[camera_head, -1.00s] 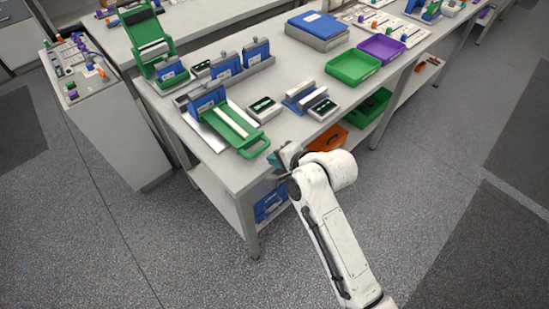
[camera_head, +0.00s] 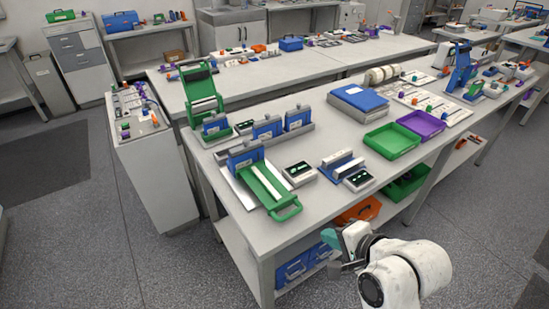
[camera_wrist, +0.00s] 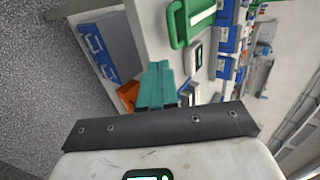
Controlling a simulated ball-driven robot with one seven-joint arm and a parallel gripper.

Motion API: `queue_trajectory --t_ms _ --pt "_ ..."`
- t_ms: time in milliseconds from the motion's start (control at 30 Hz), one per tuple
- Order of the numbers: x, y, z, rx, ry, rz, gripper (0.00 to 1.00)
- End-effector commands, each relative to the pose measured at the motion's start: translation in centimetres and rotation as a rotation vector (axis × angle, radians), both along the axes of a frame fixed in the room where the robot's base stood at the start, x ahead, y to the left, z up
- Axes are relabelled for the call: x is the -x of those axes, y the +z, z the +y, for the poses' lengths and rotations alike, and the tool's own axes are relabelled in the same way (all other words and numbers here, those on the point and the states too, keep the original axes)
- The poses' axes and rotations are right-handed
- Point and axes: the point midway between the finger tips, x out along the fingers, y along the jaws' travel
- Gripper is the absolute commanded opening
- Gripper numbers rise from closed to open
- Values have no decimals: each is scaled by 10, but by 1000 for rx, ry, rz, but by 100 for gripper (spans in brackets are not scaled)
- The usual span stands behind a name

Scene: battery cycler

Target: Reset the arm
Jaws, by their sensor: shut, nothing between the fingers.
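My white arm reaches up from the lower right of the head view. My gripper (camera_head: 331,245) is off the front edge of the table (camera_head: 228,187), with clear space between it and the things on top. Its teal fingers also show in the wrist view (camera_wrist: 157,88), closed together with nothing between them. The green battery holder with a handle (camera_head: 268,190) lies on the table to the left of and beyond my gripper; its green handle shows in the wrist view (camera_wrist: 190,22).
A green tray (camera_head: 393,141) and a purple tray (camera_head: 421,124) sit on the tabletop. Below it are an orange bin (camera_head: 358,211) and blue bins (camera_head: 292,272). A grey side cabinet (camera_head: 157,185) stands at left. Floor is open in front of the table.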

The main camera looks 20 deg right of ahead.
Motion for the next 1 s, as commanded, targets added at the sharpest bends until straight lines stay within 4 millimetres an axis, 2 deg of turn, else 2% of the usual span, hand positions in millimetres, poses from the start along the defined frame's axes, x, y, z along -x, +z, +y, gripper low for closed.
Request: queue_trajectory --t_ms 133,267,367,500,600,700,833,1000 --pt "1 -1 0 5 3 4 0" --pt "22 -23 -5 115 72 53 0" --pt "57 -53 -13 279 196 131 0" --pt "121 -94 -27 523 452 272 0" --pt "167 -115 -37 653 649 367 0" --pt "205 -128 -44 738 826 441 0" --pt "237 -136 -51 794 986 499 0" --pt "251 -138 -53 816 1063 524 0"
